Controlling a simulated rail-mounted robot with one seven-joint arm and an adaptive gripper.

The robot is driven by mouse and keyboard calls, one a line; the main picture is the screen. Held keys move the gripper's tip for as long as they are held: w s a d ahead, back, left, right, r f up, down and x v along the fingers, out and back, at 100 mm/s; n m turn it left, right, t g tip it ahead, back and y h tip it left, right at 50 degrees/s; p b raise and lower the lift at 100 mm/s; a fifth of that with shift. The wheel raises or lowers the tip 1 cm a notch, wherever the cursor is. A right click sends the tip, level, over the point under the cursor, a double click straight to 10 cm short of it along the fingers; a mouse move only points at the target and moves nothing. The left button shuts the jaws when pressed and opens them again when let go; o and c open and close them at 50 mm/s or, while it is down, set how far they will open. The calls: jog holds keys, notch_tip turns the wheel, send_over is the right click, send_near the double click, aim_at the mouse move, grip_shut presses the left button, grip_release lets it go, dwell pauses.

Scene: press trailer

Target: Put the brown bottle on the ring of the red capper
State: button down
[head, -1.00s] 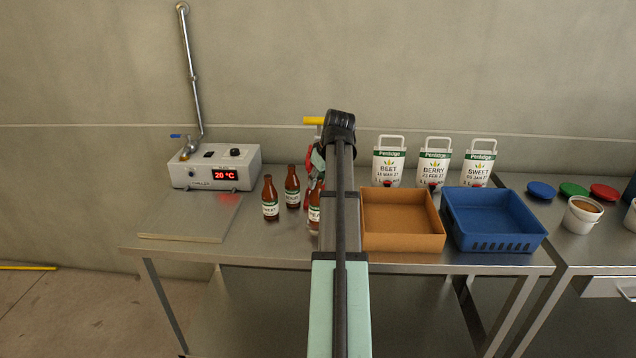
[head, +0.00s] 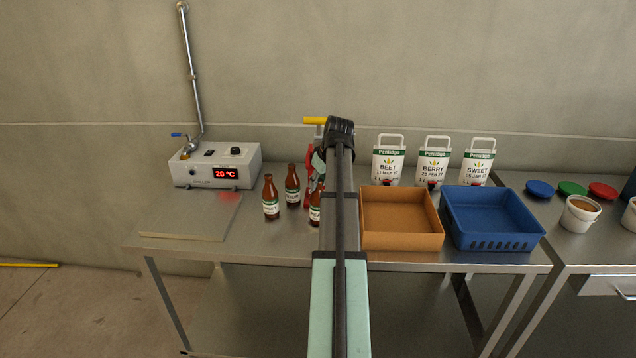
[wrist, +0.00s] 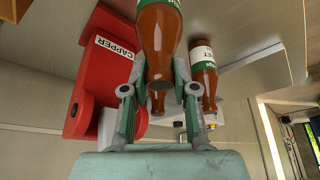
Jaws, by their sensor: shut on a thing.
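My gripper (wrist: 159,88) is shut on a brown bottle (wrist: 158,35) with a green-and-white label, holding it around the neck in the wrist view. In the head view this bottle (head: 315,207) is partly hidden by my arm, which also hides the gripper. The red capper (wrist: 100,62), marked CAPPER, is beside the held bottle at left in the wrist view. In the head view the capper (head: 309,178) stands behind the bottle, mostly hidden by my arm; its yellow handle (head: 314,121) shows above. Its ring is not clearly visible.
Two more brown bottles (head: 271,198) (head: 292,184) stand left of the held one. A chiller box (head: 215,167) and a flat board (head: 190,222) are further left. An orange tray (head: 402,243), a blue crate (head: 495,243) and several juice pouches (head: 388,163) are right.

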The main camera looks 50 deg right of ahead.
jog(key=shift+f, duration=0.55)
jog(key=c, duration=0.9)
grip_release()
jog(key=b+v, duration=0.2)
jog(key=v, duration=1)
